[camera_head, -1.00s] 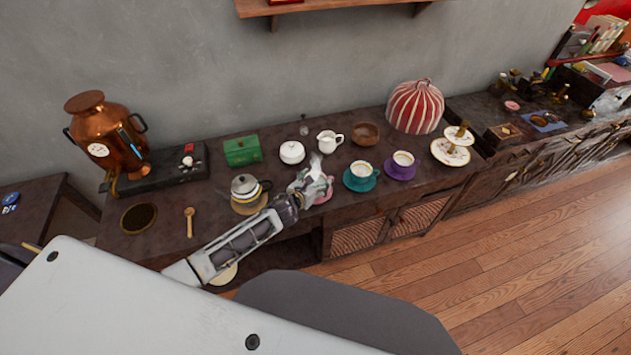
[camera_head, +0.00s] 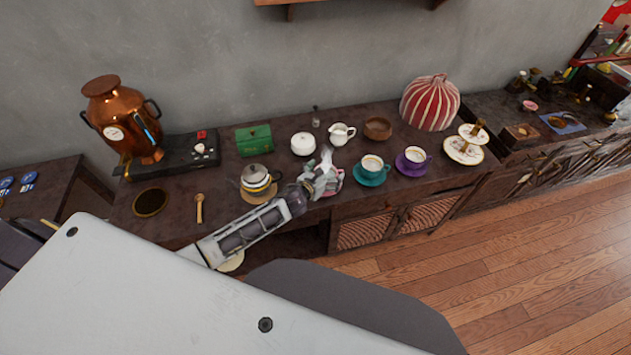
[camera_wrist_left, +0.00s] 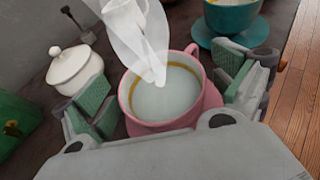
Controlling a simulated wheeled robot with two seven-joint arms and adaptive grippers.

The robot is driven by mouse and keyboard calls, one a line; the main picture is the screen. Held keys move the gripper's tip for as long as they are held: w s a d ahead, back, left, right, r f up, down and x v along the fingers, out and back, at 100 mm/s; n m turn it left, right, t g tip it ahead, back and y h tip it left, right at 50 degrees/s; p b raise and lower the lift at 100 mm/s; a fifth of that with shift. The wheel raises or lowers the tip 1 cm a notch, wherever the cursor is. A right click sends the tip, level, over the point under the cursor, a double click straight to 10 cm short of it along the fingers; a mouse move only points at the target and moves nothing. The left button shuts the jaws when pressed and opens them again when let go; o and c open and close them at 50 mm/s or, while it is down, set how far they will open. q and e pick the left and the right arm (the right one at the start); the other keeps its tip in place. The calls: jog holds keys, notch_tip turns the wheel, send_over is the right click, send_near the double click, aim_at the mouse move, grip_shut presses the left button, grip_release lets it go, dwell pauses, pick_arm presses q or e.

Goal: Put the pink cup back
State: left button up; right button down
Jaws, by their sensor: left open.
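The pink cup (camera_wrist_left: 163,92) is upright between the open fingers of my left gripper (camera_wrist_left: 165,100) in the left wrist view. It has a pale inside with a yellow ring, and its handle points away. A pink saucer (camera_wrist_left: 212,97) shows beside and under it. In the head view my left gripper (camera_head: 320,178) is at the counter's front edge, largely hiding the pink cup and saucer (camera_head: 337,182). I cannot tell whether a finger touches the cup. A whitish translucent shape, perhaps steam, overlaps the cup. My right gripper is not in view.
A teal cup on its saucer (camera_head: 371,171) stands close to the right, with a purple saucer set (camera_head: 413,161) beyond. A teapot (camera_head: 259,180) stands left of the gripper. A white sugar bowl (camera_head: 303,144) and white creamer (camera_head: 341,134) stand behind. The dark counter (camera_head: 225,187) has bare patches.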

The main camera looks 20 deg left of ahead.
pick_arm(q)
jog(key=v, duration=1.2)
dwell(0.3)
